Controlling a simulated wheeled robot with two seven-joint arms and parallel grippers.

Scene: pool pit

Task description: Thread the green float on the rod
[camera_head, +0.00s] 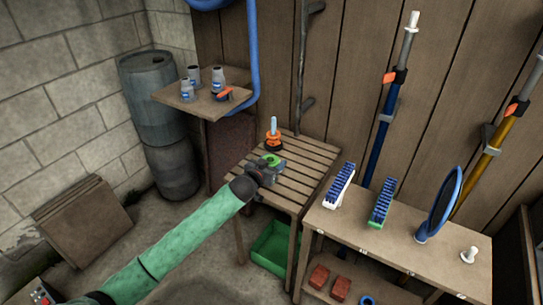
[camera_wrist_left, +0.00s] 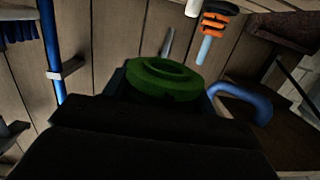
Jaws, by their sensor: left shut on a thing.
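The green float (camera_head: 270,159) is a ring held in my left gripper (camera_head: 268,167), above the slatted table (camera_head: 312,163). In the left wrist view the green float (camera_wrist_left: 165,78) is large and close, with its hole partly visible. The rod (camera_head: 273,125) is light blue and upright at the back of the table, with an orange ring (camera_head: 273,137) around its lower part and something dark at its base. The green float is apart from the rod, on its near side. The rod (camera_wrist_left: 204,50) also shows in the left wrist view. My right gripper is out of view.
A small shelf (camera_head: 190,102) with grey bottles stands behind left, beside a blue pipe (camera_head: 254,60). A bench (camera_head: 395,240) with brushes and a blue oval frame is at right. A green crate (camera_head: 268,262) lies below the table. Poles lean on the wall.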

